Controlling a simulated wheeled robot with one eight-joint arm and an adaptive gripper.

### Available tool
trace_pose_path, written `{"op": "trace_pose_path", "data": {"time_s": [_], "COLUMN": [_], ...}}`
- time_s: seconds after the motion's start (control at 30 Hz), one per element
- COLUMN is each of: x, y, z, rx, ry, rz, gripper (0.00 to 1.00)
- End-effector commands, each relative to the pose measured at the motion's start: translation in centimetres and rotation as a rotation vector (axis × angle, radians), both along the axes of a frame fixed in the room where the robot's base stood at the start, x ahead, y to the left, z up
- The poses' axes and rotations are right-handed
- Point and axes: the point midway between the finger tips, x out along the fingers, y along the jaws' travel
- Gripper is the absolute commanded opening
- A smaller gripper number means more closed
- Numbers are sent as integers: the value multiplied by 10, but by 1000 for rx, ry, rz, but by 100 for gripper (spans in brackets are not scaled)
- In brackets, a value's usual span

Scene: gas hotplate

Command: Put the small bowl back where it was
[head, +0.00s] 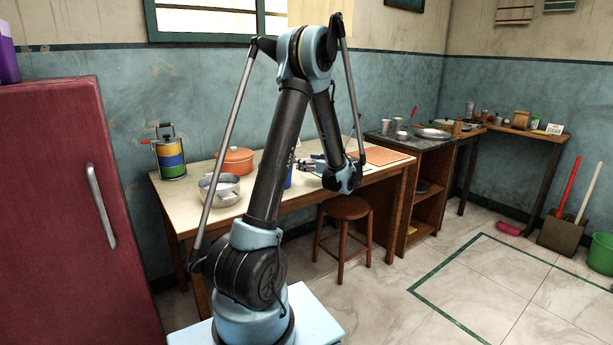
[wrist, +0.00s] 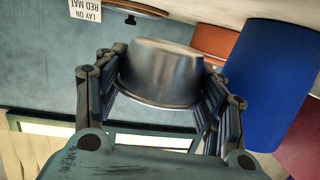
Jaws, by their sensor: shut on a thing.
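The small bowl (wrist: 160,75) is grey metal and sits between the two fingers of my gripper (wrist: 160,90) in the wrist view. The fingers press on its sides, and the gripper is shut on it. The wrist view appears turned over, with the window low in the picture, so I cannot tell the bowl's true tilt. In the head view my gripper (head: 311,165) is over the middle of the wooden table (head: 262,205), behind my arm. The bowl cannot be made out clearly there.
A blue cylinder (wrist: 272,80) is close beside the gripper; part of it shows in the head view (head: 289,178). An orange pot (head: 236,160) and a metal pot (head: 220,190) stand left. An orange-red mat (head: 382,156) lies right. A stool (head: 344,208) stands in front.

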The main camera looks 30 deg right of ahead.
Motion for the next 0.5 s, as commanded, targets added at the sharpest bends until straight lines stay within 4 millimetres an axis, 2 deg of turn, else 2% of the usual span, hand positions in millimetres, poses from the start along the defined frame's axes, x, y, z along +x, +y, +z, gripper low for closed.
{"op": "trace_pose_path", "data": {"time_s": [0.27,0.5], "x": [1,2], "y": [2,2], "z": [-14,-41], "rx": [0,0], "ry": [0,0], "rz": [3,3], "gripper": [40,40]}}
